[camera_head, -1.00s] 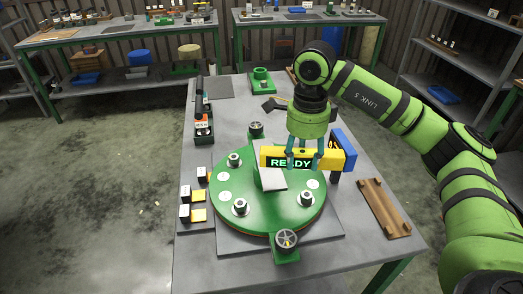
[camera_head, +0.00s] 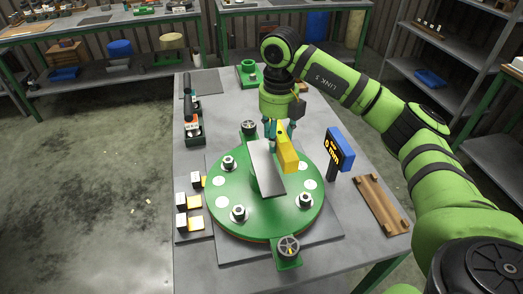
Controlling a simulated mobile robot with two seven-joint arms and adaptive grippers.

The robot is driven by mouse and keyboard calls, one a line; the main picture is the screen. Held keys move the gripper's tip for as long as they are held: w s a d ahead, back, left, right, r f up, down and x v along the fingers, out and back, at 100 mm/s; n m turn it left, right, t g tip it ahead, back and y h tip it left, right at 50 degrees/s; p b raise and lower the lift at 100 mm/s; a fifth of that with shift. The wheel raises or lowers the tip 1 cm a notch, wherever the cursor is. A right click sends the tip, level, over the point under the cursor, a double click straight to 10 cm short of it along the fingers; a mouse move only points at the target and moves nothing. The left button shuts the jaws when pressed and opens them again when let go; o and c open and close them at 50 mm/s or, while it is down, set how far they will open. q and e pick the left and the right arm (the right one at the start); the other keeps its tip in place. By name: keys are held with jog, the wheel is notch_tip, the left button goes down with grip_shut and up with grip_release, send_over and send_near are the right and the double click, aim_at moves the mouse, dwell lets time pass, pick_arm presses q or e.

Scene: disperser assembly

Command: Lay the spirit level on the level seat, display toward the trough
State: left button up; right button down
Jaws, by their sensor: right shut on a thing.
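The yellow spirit level (camera_head: 287,154) is held above the green round plate (camera_head: 245,213), with its long side now pointing toward the camera and its display face not visible. My right gripper (camera_head: 271,130) points down and is shut on the level at its far part. A grey sloping slab (camera_head: 266,168), perhaps the trough, stands at the middle of the round plate, just left of the level; I cannot tell whether they touch. I cannot pick out the level seat for sure. My left gripper is not in view.
A blue gauge display (camera_head: 340,150) on a dark post stands right of the plate. A wooden rack (camera_head: 382,203) lies at the right table edge. Handwheels (camera_head: 289,246), studs, small blocks (camera_head: 187,223) and a dark tray (camera_head: 189,128) surround the plate.

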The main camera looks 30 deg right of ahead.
aim_at(262, 165)
jog(key=a, duration=0.1)
jog(key=a+f, duration=0.1)
jog(key=w+a+f+p, duration=0.1)
jog(key=shift+a, duration=0.2)
notch_tip(262, 165, down, 4)
jog(key=shift+r+p, duration=0.2)
jog(key=shift+p, duration=0.65)
jog(key=shift+f, duration=0.25)
jog(key=shift+f, duration=0.1)
jog(key=shift+f, duration=0.15)
jog(key=c, duration=0.6)
grip_release()
